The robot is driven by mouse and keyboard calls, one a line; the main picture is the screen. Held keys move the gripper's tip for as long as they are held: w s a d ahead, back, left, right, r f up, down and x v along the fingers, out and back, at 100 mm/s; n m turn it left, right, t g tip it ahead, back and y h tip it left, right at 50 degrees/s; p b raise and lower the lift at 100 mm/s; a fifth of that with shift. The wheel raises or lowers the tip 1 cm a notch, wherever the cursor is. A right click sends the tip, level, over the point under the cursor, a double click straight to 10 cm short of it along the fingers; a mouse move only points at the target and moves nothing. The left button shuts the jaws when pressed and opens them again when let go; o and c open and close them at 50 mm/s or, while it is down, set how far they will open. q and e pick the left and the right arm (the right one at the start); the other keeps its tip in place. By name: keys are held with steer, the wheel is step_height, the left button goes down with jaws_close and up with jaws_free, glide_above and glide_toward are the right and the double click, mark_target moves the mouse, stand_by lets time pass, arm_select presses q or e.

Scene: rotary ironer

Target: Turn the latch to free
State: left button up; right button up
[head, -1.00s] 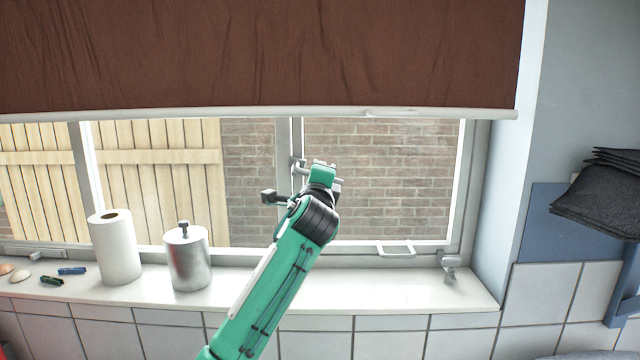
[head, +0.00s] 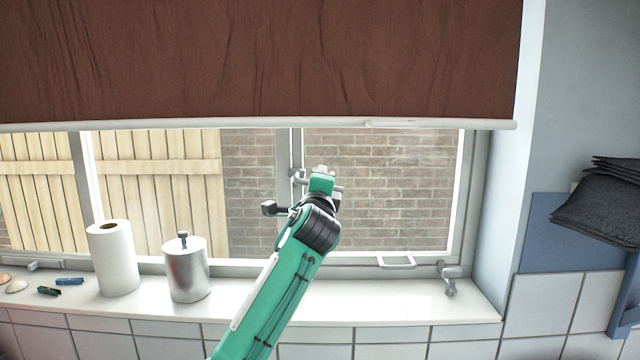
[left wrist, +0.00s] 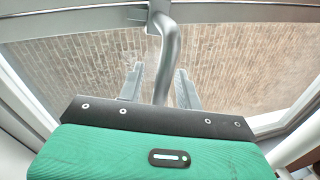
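The window latch has a grey bent handle (left wrist: 170,50) that hangs down from the frame bar in the left wrist view. In the head view, part of the latch (head: 298,175) shows on the upright bar between the panes, and my arm hides the rest. My left gripper (left wrist: 160,72) is at the handle, its two grey fingers apart, one on each side of the handle. I see a gap between the left finger and the handle; I cannot tell whether the right finger touches it. In the head view, my green arm hides the fingertips. My right gripper is not in view.
A brown blind (head: 250,60) hangs above the latch. On the sill (head: 380,304) stand a paper roll (head: 113,260) and a metal canister (head: 187,272). A stay bar (head: 396,261) and another fitting (head: 450,275) sit at the lower right frame. Dark cloths (head: 600,205) are at the right.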

arm_select(q)
steer(key=shift+s+f, duration=0.1)
steer(key=shift+s, duration=0.05)
steer(key=s+f+b, duration=0.2)
steer(key=s+b, duration=0.3)
steer(key=s, duration=0.8)
steer(key=shift+s+a+f, duration=0.15)
steer(key=shift+a+f, duration=0.1)
